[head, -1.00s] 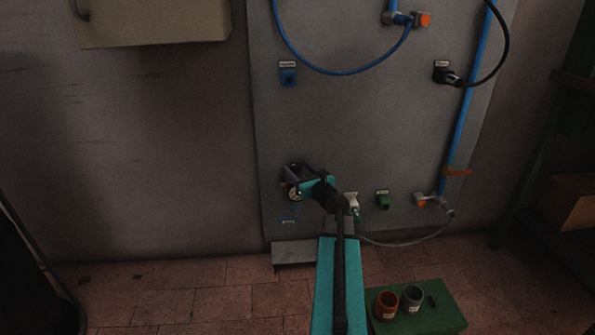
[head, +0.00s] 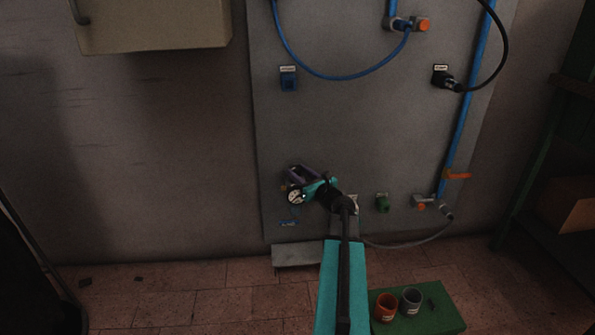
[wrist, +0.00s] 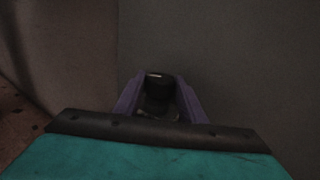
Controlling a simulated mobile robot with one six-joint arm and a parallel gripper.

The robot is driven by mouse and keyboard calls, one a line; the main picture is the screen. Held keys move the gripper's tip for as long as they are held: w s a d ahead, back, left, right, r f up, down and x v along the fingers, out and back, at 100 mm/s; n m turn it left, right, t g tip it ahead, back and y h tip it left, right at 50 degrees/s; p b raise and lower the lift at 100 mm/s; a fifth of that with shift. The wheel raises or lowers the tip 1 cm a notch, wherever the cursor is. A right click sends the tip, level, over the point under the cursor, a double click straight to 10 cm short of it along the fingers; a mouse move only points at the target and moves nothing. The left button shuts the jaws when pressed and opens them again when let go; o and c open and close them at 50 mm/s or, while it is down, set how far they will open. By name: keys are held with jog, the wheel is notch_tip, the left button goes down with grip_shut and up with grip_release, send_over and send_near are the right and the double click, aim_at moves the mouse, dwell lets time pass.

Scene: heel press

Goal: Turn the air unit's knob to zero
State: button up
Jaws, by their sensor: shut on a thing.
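The air unit (head: 296,197) is on the lower left of the grey panel, with a round white gauge facing out. Its knob (wrist: 158,92) is dark with a pale mark on top and sits between my gripper's fingers in the wrist view. My gripper (wrist: 160,98) has purple fingers, one on each side of the knob, and is shut on it. In the head view my gripper (head: 300,174) is over the top of the air unit, just above the gauge. My arm hides part of the unit's right side. The knob's scale cannot be read.
A green box (head: 440,314) with two cups stands on the floor. The panel's middle is clear.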

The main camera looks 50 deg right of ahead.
jog(key=shift+w+d+r+n+y+p, duration=0.1)
jog(key=shift+d+n+y+p, duration=0.1)
jog(key=shift+n+y+p, duration=1.1)
jog(key=shift+s+d+f+n+y+p, duration=0.2)
jog(key=shift+n+y+p, duration=0.5)
jog(key=shift+y+p, duration=1.15)
jog(key=shift+w+d+r+n+y+p, duration=0.25)
jog(key=shift+n+y+p, duration=0.75)
jog(key=shift+y+p, duration=0.6)
jog(key=n+g+y+p, duration=0.1)
jog(key=p, duration=0.1)
jog(key=n+y+p, duration=0.1)
jog(key=y, duration=0.1)
jog(key=shift+d+g+p, duration=0.2)
jog(key=shift+g+p, duration=0.2)
jog(key=shift+n+y+p, duration=0.35)
jog(key=shift+n+p, duration=0.05)
jog(key=shift+p, duration=0.1)
jog(key=shift+f+n+g+y+p, duration=0.2)
jog(key=shift+n+g+y+p, duration=0.2)
jog(key=shift+g+y+p, duration=0.25)
jog(key=o, duration=1)
jog(key=shift+o, duration=0.2)
jog(key=p+v, duration=0.2)
jog(key=v, duration=1.1)
jog(key=shift+s, duration=0.4)
